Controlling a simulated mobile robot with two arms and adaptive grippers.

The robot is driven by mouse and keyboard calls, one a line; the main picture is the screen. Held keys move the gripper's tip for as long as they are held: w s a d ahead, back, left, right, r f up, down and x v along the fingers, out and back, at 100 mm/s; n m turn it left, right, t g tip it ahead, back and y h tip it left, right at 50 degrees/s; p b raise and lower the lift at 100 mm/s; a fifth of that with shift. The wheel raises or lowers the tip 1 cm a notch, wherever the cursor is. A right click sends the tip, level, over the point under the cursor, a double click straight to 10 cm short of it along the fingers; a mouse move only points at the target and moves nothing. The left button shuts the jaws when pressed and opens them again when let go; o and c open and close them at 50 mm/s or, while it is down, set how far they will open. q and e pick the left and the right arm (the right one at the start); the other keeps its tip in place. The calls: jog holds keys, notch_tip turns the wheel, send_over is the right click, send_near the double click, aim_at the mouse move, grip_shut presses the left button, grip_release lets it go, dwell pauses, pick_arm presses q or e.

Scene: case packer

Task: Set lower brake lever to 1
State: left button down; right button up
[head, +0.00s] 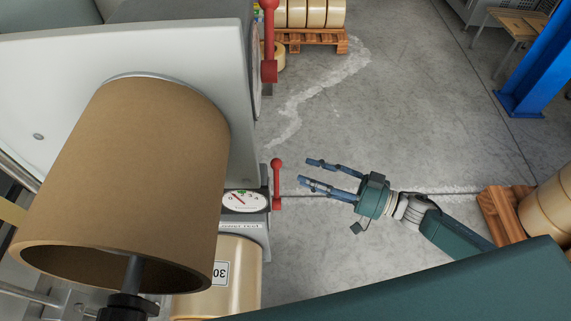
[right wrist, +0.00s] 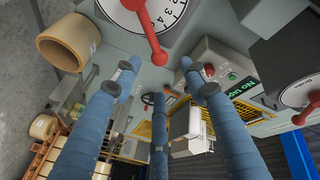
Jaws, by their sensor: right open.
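A red lever (head: 277,185) with a round knob stands upright beside a white dial (head: 243,202) with a red needle, at the roll machine's edge in the head view. A second red lever (head: 269,42) is higher in the picture, beside a dial seen edge-on. I cannot tell for sure which is the lower brake lever. My right gripper (head: 307,173) is open and empty, just right of the first lever and apart from it. In the right wrist view, a red lever (right wrist: 147,32) on a numbered dial (right wrist: 166,14) lies beyond the fingers; another (right wrist: 309,106) is at right.
A large brown cardboard roll (head: 125,175) fills the left of the head view, with a tan roll (head: 238,272) below the dial. A pallet of rolls (head: 505,212) stands at right, near a blue post (head: 540,65). The floor between is clear.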

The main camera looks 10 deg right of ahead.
aim_at(276, 183)
jog(key=p+x, duration=0.1)
jog(key=x, duration=0.6)
jog(key=shift+w+a, duration=0.2)
jog(key=shift+w, duration=0.05)
grip_shut()
